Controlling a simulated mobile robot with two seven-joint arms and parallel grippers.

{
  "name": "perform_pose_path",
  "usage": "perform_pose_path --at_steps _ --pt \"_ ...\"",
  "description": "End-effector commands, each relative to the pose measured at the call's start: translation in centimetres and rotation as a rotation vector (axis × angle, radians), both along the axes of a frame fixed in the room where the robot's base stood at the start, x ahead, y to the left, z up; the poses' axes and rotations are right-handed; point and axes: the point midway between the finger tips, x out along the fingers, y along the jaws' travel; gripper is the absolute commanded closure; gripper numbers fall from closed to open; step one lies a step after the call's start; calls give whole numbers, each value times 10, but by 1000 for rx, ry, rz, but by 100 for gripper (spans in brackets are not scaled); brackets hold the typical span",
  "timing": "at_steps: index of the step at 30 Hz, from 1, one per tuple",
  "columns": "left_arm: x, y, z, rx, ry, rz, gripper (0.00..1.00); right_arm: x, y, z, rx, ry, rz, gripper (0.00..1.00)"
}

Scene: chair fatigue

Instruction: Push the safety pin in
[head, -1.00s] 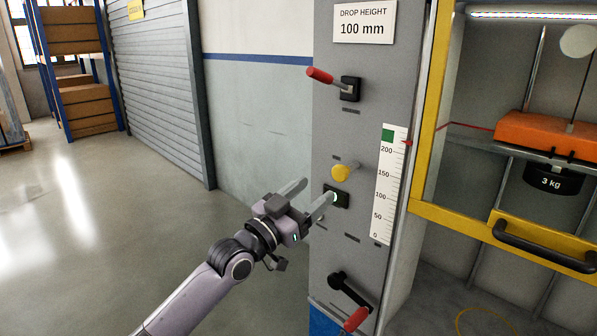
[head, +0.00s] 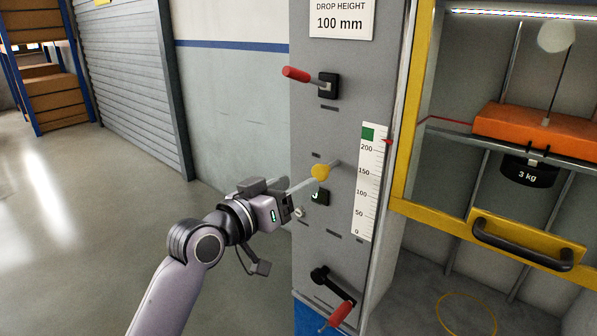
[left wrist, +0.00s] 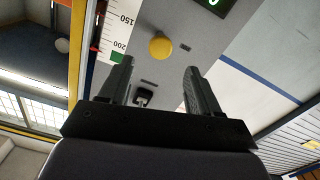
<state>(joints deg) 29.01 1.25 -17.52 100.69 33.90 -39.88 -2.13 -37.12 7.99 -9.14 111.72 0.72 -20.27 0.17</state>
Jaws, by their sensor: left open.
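The safety pin's round yellow knob (head: 320,172) stands out from the grey machine panel (head: 306,130) on a short metal shaft. My left gripper (head: 308,194) is in front of the panel, at the left of the knob and a little below it. It is open and empty. In the left wrist view the knob (left wrist: 160,47) shows beyond and between the two fingertips (left wrist: 156,68), with no finger visibly closed on it. My right gripper is not in view.
A red-handled lever (head: 297,74) is above the knob and a red-handled crank (head: 338,314) below. A small dark display (head: 320,197) sits just under the knob. At the right is a yellow-framed door (head: 418,100) with a black handle (head: 520,243).

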Motion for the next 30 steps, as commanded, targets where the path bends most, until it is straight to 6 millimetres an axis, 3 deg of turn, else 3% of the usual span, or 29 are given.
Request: perform_pose_path --at_steps 15,30 --pt "45 -32 1 -1 -2 1 37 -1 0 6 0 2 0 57" --pt "53 -38 0 0 -2 1 37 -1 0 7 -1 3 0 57"
